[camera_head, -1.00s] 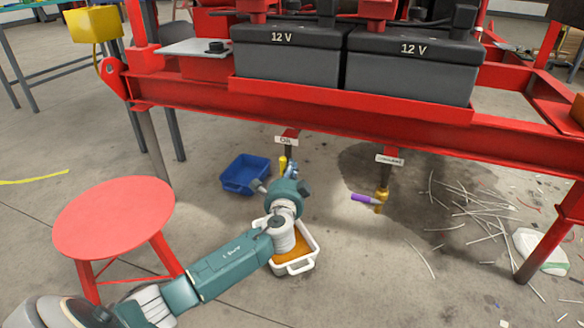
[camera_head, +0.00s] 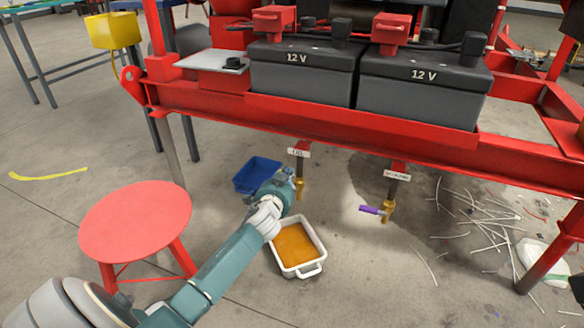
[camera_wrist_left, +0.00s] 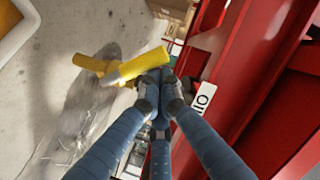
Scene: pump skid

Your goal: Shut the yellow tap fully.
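The yellow tap hangs under the red frame below a white label; its brass-coloured body (camera_head: 299,188) shows in the head view. My left gripper (camera_head: 284,177) is just left of it and seems to cover the handle there. In the left wrist view the tap's yellow lever (camera_wrist_left: 140,66) lies right at the fingertips of my left gripper (camera_wrist_left: 158,82). The fingers are closed together, with their tips touching or nearly touching the lever; nothing clearly shows between them.
A white tray (camera_head: 321,257) holding orange-brown liquid stands on the floor below. A blue bin (camera_head: 256,174) is behind my gripper. A second tap with a purple handle (camera_head: 372,210) hangs to the right. A red stool (camera_head: 135,222) stands at left.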

